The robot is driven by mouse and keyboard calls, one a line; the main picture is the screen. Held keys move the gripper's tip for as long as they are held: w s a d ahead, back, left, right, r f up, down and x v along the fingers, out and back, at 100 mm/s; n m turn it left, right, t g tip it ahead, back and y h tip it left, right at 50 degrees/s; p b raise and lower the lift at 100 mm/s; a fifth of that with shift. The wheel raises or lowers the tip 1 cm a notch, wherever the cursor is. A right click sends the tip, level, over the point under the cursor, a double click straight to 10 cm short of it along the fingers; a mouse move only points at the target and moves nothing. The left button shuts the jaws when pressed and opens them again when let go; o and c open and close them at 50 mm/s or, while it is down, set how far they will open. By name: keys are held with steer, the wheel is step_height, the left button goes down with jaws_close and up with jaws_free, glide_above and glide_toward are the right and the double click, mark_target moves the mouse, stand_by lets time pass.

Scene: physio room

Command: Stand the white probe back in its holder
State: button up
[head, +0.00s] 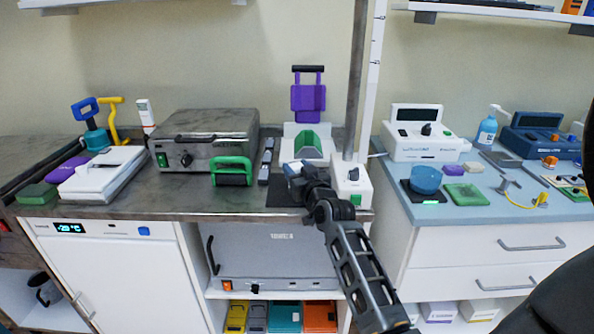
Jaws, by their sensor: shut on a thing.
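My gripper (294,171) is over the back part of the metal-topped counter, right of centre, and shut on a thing. A small pale piece (288,167) shows at its fingers and appears to be the white probe, mostly hidden by the gripper. Its tilt and any contact below cannot be made out. Just behind stands a white unit with a green curved insert (312,143). To the right of my gripper is a white box (352,187) with a dark knob and a green patch. I cannot tell which of these, if either, is the probe's holder.
A grey metal pole (357,80) rises close behind my gripper. A green-handled block (232,171) and a steel heater box (205,140) stand left.

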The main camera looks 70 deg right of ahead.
steer(key=shift+f, duration=0.15)
steer(key=o, duration=1.1)
steer(key=shift+o, duration=0.2)
steer(key=shift+r, duration=0.25)
steer(key=shift+s+a+f, duration=0.1)
steer(key=shift+s+a, duration=0.1)
steer(key=b+v, duration=0.1)
steer(key=v, duration=1)
steer(key=shift+s+a+b, duration=0.15)
steer(key=shift+b, duration=0.2)
steer(key=shift+a, duration=0.1)
